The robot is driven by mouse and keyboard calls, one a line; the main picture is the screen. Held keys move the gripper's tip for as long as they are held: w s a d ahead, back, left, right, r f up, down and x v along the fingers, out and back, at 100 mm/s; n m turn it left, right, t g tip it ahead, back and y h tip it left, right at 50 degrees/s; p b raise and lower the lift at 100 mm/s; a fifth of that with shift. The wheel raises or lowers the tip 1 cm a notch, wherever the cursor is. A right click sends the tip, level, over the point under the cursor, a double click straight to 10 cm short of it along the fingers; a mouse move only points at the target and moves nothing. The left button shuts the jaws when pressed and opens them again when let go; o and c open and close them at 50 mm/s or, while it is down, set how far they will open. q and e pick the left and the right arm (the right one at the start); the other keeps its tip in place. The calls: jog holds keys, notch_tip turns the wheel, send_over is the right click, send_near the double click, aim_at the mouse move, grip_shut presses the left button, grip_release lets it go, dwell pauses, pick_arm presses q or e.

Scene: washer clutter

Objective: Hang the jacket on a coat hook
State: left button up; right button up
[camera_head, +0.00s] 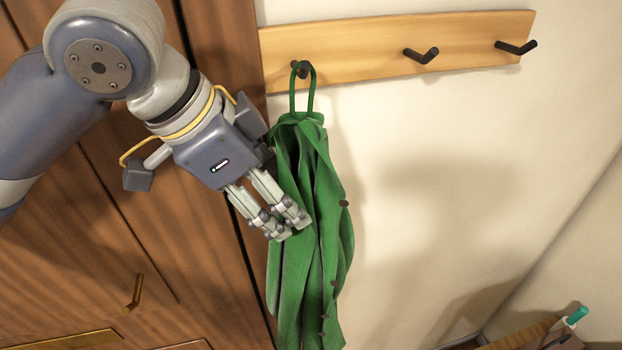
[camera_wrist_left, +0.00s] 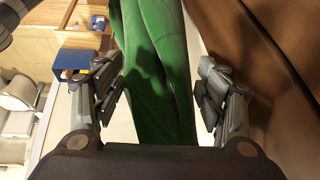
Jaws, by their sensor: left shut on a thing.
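The green jacket (camera_head: 312,190) hangs upright against the wall, with dark buttons down its right edge. Its green loop (camera_head: 291,92) rises to the leftmost dark coat hook (camera_head: 301,70) and appears to be around it. My left gripper (camera_head: 290,230) is at the jacket's left side, below the collar, shut on the fabric. In the left wrist view, the jacket (camera_wrist_left: 155,60) runs between the two fingers of my left gripper (camera_wrist_left: 157,88). The jacket's lower end is cut off in the head view. My right gripper is not in view.
The wooden hook board (camera_head: 360,55) also carries a middle hook (camera_head: 421,56) and a right hook (camera_head: 516,47), both bare. A brown wooden cabinet (camera_head: 170,250) stands close on the left. Clutter with a teal-topped item (camera_head: 576,316) is at lower right. The wall to the right is clear.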

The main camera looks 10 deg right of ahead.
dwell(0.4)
pick_arm(q)
jog(key=o, duration=1.8)
jog(key=shift+a+r, duration=0.1)
jog(key=shift+s+a+r, duration=0.45)
jog(key=shift+s+r, duration=0.1)
jog(key=shift+r, duration=0.45)
jog(key=shift+s+a+r, duration=0.45)
jog(key=shift+s+r, duration=0.15)
jog(key=shift+r, duration=0.4)
jog(key=shift+s+a+r, duration=0.45)
jog(key=shift+s+r, duration=0.1)
jog(key=shift+r, duration=0.45)
